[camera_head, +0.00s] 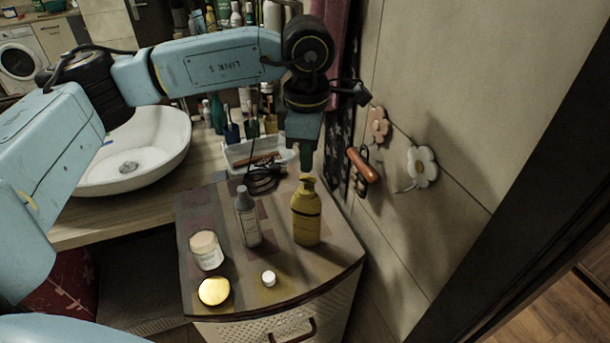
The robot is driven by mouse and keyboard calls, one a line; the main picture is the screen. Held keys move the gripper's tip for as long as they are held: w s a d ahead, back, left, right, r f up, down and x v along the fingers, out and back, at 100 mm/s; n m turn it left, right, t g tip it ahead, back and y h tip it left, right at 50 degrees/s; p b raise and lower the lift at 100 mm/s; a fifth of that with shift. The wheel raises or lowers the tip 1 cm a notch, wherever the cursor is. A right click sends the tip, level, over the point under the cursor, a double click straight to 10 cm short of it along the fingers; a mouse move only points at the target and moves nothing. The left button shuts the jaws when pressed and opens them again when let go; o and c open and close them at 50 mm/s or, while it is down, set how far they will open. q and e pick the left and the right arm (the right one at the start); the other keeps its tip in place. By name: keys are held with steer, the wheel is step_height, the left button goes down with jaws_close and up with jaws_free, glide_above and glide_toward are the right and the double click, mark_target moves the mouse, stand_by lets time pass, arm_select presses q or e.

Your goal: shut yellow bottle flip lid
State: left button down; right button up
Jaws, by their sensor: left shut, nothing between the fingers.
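The yellow bottle (306,222) stands upright on the right part of the cabinet top (285,280). It has a dark band near its shoulder. Its yellow cap (306,184) is at the top, and the view is too small to tell how the flip lid stands. My left gripper (305,170) points down directly over the cap, shut and empty. Its tip is very close to the cap; I cannot tell whether they touch. My right gripper is not in view.
A grey bottle (247,217) stands just left of the yellow one. A white jar (206,250), a gold lid (214,291) and a small white cap (269,278) are in front. A white tray (258,153) and basin (140,150) lie behind; a tiled wall (440,110) is right.

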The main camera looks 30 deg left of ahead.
mark_target(307, 177)
arm_select(q)
steer(key=shift+f+b, duration=1.45)
steer(key=shift+f, duration=0.25)
steer(key=shift+r, duration=0.15)
steer(key=shift+r+p, duration=2.2)
steer(key=shift+r, duration=1.75)
steer(key=shift+f, duration=0.15)
